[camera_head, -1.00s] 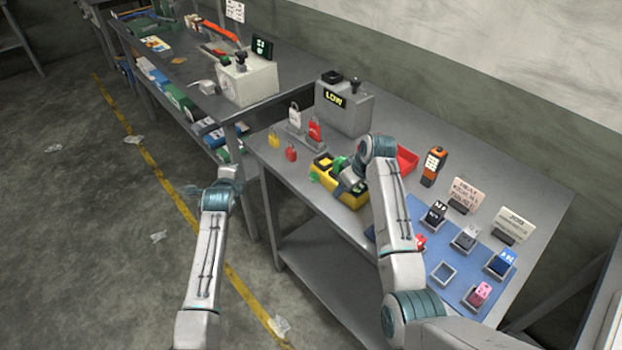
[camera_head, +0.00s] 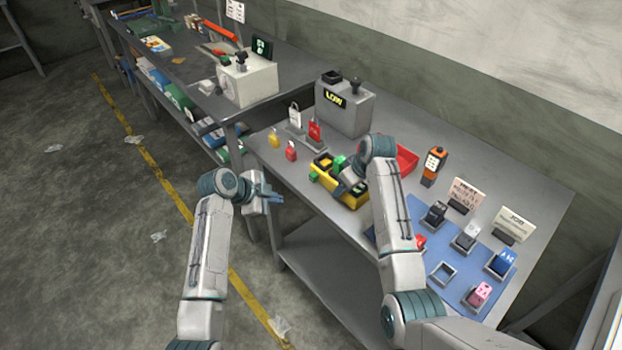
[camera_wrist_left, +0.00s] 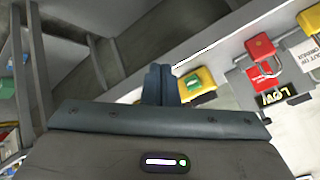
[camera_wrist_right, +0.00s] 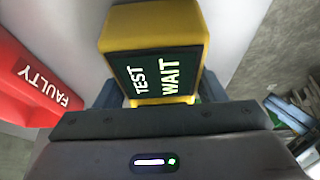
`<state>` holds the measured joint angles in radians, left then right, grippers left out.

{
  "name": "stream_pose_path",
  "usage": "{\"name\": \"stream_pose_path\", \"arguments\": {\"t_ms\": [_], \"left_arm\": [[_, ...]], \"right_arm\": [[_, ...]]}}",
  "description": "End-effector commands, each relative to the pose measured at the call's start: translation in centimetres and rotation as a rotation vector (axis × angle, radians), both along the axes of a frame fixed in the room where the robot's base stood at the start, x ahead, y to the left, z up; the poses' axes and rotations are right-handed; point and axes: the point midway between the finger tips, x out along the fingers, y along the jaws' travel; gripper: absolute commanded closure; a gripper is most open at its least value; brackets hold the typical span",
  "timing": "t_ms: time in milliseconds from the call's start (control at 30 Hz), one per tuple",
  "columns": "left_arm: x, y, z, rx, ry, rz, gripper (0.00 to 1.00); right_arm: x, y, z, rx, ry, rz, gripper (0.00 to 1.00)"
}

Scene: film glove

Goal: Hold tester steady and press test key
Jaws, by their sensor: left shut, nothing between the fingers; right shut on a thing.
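The yellow tester (camera_head: 350,198) stands on the near edge of the right-hand bench, with green parts (camera_head: 314,176) at its left end. My right gripper (camera_head: 350,184) is shut on it; the arm hides part of it. In the right wrist view the tester's yellow head (camera_wrist_right: 150,27) has a dark screen (camera_wrist_right: 150,73) reading "TEST WAIT". My left gripper (camera_head: 279,199) is shut and empty, in front of the bench edge and left of the tester, apart from it. Its closed fingers also show in the left wrist view (camera_wrist_left: 160,85). I cannot tell which green part is the test key.
A yellow padlock (camera_head: 274,139) and a red padlock (camera_head: 291,152) are on the bench left of the tester. A grey box (camera_head: 345,112) reading "LOW" stands behind. A red "FAULTY" bin (camera_head: 407,159) is right of the tester. A blue mat (camera_head: 425,259) with several small holders lies further right.

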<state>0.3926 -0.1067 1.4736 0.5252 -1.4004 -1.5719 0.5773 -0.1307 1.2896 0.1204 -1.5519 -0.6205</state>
Motion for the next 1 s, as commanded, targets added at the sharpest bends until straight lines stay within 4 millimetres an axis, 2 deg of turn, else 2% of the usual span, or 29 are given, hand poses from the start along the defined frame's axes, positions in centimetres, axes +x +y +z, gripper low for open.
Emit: {"name": "stream_pose_path", "arguments": {"t_ms": [233, 700, 1000], "left_arm": [[1.0, -1.1, 0.0, 0.000, 0.000, 0.000, 1.00], [4.9, -5.8, 0.0, 0.001, -0.001, 0.000, 1.00], [5.7, -6.7, 0.0, 0.002, -0.001, 0.001, 1.00]], "right_arm": [[0.0, 0.0, 0.1, 0.000, -0.001, 0.000, 0.75], [0.0, 0.0, 0.1, 0.000, -0.001, 0.000, 0.75], [0.0, 0.0, 0.1, 0.000, -0.001, 0.000, 0.75]]}}
